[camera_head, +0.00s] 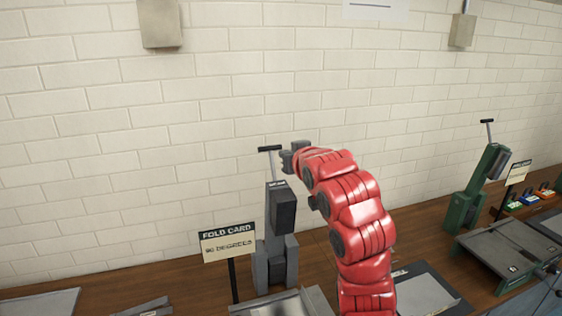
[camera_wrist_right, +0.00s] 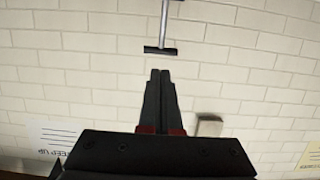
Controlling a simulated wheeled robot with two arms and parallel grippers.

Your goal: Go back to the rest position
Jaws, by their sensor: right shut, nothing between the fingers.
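My right arm, red, rises from the bottom of the head view and bends left. Its gripper (camera_head: 288,160) is beside the T-shaped handle (camera_head: 269,149) of a grey press (camera_head: 276,262). In the right wrist view the gripper's two dark fingers (camera_wrist_right: 160,78) are together with nothing between them. The T-shaped handle (camera_wrist_right: 161,50) shows just beyond the fingertips there; I cannot tell whether they touch. My left gripper is not in view.
A sign reading "FOLD CARD 90 DEGREES" (camera_head: 228,243) stands left of the grey press. A green press (camera_head: 474,190) with its own handle stands at the right. Trays lie along the wooden bench (camera_head: 110,290). A white brick wall (camera_head: 90,120) is behind.

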